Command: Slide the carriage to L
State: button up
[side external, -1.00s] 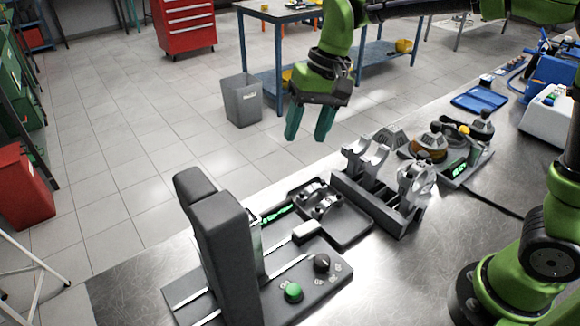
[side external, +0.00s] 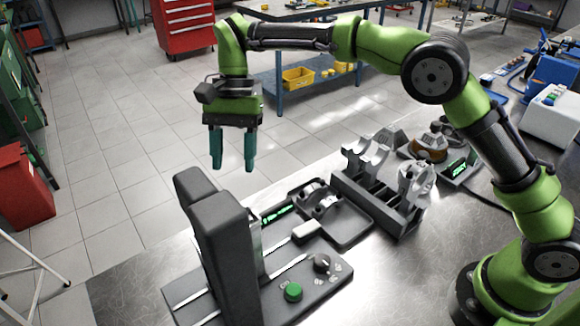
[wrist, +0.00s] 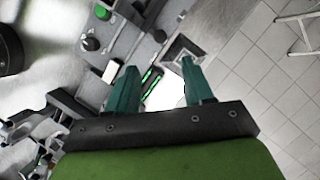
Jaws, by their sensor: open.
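The machine has a grey base (side external: 322,292) with light rails. A tall dark grey padded block (side external: 222,255) stands across the rails and appears to be the carriage. It hides part of the base and rails, and I cannot read an L mark. My gripper (side external: 233,167) points down with its teal fingers apart and empty. It hangs in the air above and beyond the block, apart from it. In the wrist view the open fingers (wrist: 160,75) frame part of the machine's edge and a green-lit display (wrist: 151,82).
The base carries a green button (side external: 293,291) and a dark knob (side external: 321,263). To its right are a dark tray (side external: 350,235) with metal parts and a rack (side external: 385,200) of grey parts. Free air surrounds my gripper; the tiled floor lies beyond the bench.

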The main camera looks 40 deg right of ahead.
jog(key=x, duration=1.3)
jog(key=shift+f, duration=0.15)
jog(key=shift+c, duration=0.5)
grip_shut()
